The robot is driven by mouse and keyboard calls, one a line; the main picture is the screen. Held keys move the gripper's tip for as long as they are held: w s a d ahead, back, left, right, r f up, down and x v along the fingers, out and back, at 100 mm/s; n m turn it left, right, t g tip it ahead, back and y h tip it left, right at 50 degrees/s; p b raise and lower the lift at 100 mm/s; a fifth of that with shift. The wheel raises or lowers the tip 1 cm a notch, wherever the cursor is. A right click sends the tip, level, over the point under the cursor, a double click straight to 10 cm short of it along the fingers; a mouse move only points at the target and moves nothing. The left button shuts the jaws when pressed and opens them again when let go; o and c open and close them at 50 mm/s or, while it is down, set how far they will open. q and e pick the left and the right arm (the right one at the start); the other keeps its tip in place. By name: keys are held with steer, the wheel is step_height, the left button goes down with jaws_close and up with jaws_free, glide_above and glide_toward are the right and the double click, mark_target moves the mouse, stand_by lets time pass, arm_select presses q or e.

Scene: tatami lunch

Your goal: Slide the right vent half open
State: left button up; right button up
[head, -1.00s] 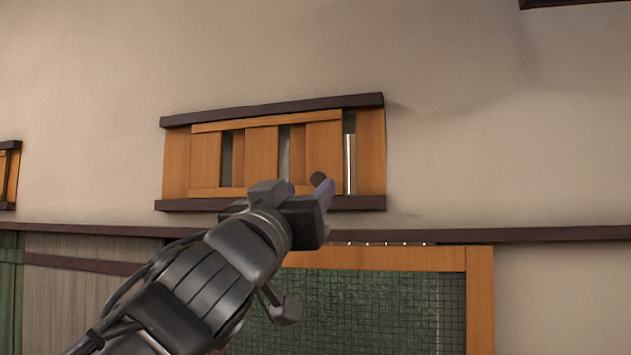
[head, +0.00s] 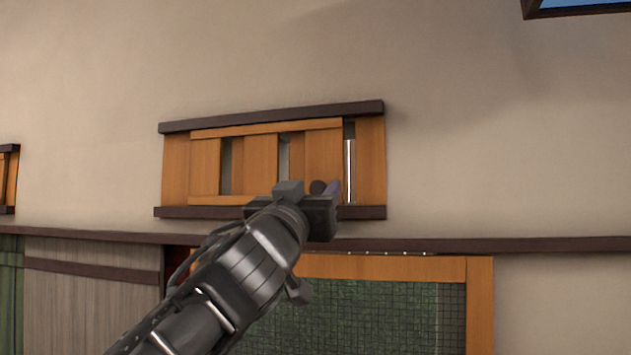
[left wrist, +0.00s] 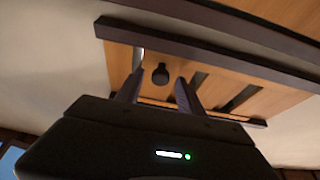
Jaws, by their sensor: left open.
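The right vent (head: 262,165) is a wooden slatted panel between dark rails high on the wall. Narrow gaps show between its slats, with a bright strip in the rightmost one. Its round dark knob (head: 318,187) sits low, right of the middle. My left gripper (head: 321,192) is open in front of the knob; its body hides part of the lower rail. In the left wrist view the knob (left wrist: 160,73) shows between the two fingers of the gripper (left wrist: 160,80), with space on both sides. Touch cannot be seen. My right gripper is out of view.
Another vent (head: 8,180) shows at the left edge. A dark wall beam (head: 540,244) runs below the vents, above a wood-framed green mesh panel (head: 380,310). A dark-framed opening (head: 580,10) is at the top right. The plain wall around the vent is clear.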

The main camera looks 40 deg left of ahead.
arm_select(q)
steer(key=shift+w+a+r, duration=0.15)
steer(key=shift+w+r, duration=0.1)
steer(key=shift+w, duration=0.2)
steer(key=shift+c, duration=0.2)
jaws_close()
stand_by(0.9)
